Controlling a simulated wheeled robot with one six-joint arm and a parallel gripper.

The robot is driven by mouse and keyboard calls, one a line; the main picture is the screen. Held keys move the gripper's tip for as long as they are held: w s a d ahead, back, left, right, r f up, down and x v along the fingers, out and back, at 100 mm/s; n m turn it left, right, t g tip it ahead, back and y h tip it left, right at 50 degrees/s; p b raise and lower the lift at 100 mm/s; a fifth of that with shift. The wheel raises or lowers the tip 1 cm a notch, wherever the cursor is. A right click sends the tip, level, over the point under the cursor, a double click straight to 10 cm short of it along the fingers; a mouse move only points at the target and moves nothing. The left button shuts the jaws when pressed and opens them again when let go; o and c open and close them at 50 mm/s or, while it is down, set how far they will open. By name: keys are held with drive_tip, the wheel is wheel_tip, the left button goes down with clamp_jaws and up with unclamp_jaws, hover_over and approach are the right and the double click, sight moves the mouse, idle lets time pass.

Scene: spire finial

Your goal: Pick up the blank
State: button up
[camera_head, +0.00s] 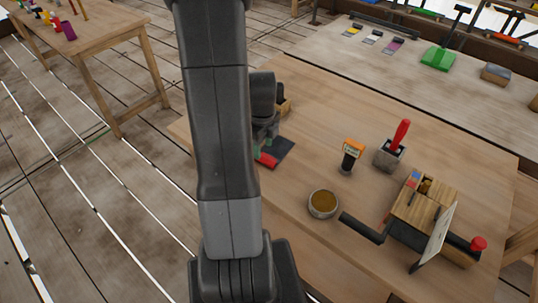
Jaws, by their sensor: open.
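My gripper (266,142) hangs behind my arm, just above a dark pad (284,152) at the left side of the near wooden table. It is partly hidden by the arm; the jaws are open. A small red piece (267,160) lies on the pad close below the jaws; I cannot tell whether they touch it. A brown wooden piece (285,106) shows partly behind the gripper. I cannot tell for certain which piece is the blank.
On the near table (335,110) stand a round tin (323,204), an orange-topped bottle (350,155), a red-handled tool in a grey block (396,146) and a dark bar (362,228). A grey bench (400,75) runs behind. Another table (110,45) is far left.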

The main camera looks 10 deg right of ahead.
sight(264, 157)
drive_tip(key=shift+d+f+p, duration=0.15)
drive_tip(key=shift+f+p, duration=0.2)
drive_tip(key=shift+f, duration=2)
clamp_jaws()
